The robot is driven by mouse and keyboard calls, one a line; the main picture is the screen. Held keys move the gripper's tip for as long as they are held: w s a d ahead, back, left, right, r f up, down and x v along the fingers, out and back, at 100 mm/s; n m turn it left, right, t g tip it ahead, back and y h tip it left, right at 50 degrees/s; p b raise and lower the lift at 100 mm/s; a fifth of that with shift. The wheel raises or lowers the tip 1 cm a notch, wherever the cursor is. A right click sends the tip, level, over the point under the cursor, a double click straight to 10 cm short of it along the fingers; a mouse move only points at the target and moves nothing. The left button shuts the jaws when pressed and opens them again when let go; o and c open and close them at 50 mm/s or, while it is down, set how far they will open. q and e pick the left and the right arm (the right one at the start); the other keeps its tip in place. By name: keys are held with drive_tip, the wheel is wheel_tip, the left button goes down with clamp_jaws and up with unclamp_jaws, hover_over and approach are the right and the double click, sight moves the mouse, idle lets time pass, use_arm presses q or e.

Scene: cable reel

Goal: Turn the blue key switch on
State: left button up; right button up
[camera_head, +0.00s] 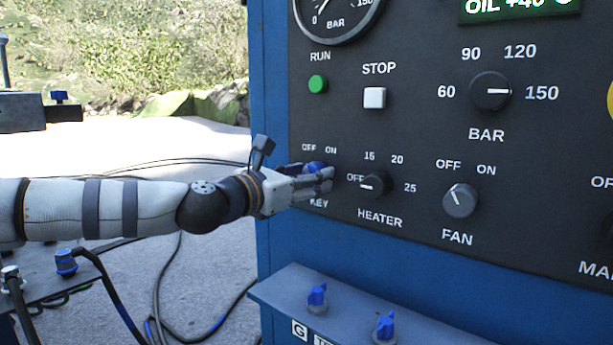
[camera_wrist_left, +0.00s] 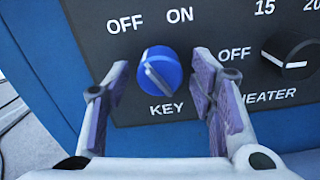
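The blue key switch (camera_wrist_left: 161,72) is a round knob on the dark panel, with OFF at its upper left and ON above it in the left wrist view. Its pale pointer mark lies on the upper-left side, toward OFF. In the head view the knob (camera_head: 315,166) is partly hidden by my left gripper (camera_head: 322,182). My left gripper (camera_wrist_left: 162,80) is open, one finger on each side of the knob. Gaps show between the knob and both fingers in the left wrist view. My right gripper is in neither view.
The heater knob (camera_head: 374,184) sits close to the right of my left gripper. The fan knob (camera_head: 460,200), green run button (camera_head: 317,84) and white stop button (camera_head: 375,97) share the panel. A blue ledge (camera_head: 365,323) with blue connectors juts out below. Cables lie on the ground.

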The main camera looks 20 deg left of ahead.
use_arm(q)
drive_tip(key=c, duration=0.8)
drive_tip(key=shift+c, duration=0.2)
drive_tip(key=shift+m, duration=0.3)
drive_tip(key=m, duration=1.1)
drive_tip(key=shift+p, duration=0.3)
drive_tip(key=shift+m, duration=0.4)
drive_tip(key=o, duration=1.2)
drive_tip(key=shift+c, duration=0.2)
